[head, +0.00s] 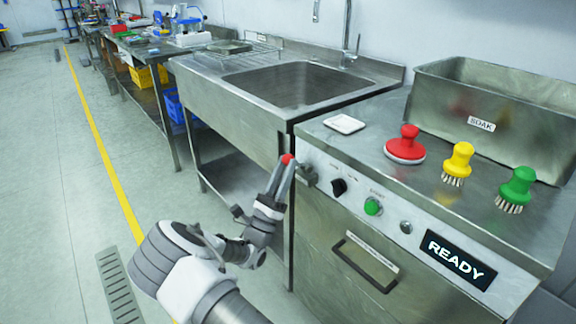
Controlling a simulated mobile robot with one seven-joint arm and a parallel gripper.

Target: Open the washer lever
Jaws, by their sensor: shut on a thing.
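The washer lever shows as a red knob (288,159) at the left front corner of the steel washer (325,225), beside a small metal mount (307,175). My gripper (281,176) reaches up from below, its two grey fingers closed around the lever just at the red knob. The fingers hide most of the lever's shaft, so its exact angle is hard to tell. The washer's front panel carries a black knob (338,187), a green button (373,206) and a display reading READY (457,260).
A sink (290,85) adjoins the washer on the left. On the washer top are a white dish (344,124), red (405,146), yellow (457,163) and green brushes (516,189), and a SOAK basin (495,112). A bar handle (362,262) juts from the front. Floor at left is clear.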

